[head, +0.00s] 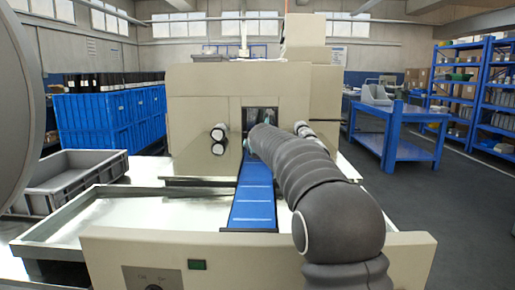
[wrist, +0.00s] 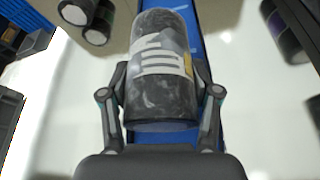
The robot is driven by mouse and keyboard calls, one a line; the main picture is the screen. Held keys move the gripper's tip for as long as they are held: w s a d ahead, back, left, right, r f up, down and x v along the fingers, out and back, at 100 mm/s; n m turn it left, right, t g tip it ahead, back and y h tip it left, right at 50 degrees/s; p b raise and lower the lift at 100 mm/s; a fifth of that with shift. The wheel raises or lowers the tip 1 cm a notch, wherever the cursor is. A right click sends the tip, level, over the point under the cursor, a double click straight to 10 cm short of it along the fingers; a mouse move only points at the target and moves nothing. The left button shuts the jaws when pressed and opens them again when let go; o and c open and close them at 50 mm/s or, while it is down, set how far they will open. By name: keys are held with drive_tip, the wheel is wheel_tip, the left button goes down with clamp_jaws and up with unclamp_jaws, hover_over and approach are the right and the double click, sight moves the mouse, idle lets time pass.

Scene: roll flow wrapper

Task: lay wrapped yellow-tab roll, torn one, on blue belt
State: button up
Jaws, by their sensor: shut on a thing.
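In the wrist view, my gripper (wrist: 162,92) is shut on a dark wrapped roll (wrist: 158,106), one finger on each side. The roll has a white label (wrist: 154,62) with dark marks and a small yellow patch at its right edge. The roll lies lengthwise over the blue belt (wrist: 205,52); I cannot tell whether it touches the belt. No tear can be made out clearly. In the head view, the blue belt (head: 253,204) runs towards the machine opening, and my arm hides the held roll and most of my gripper.
The beige machine (head: 200,95) stands behind the belt. Dark rolls with pale ends lie left of the belt (head: 218,148) and right of it (head: 303,129). A grey crate (head: 75,180) is at the left. The near part of the belt is bare.

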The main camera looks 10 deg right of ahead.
drive_tip(key=shift+f+b, duration=0.3)
drive_tip(key=shift+f, duration=0.35)
drive_tip(key=o, duration=1.3)
drive_tip(key=shift+o, duration=1.1)
drive_tip(key=shift+f, duration=0.1)
drive_tip(key=shift+s, duration=0.1)
drive_tip(key=v, duration=1.2)
drive_tip(key=shift+a, duration=0.1)
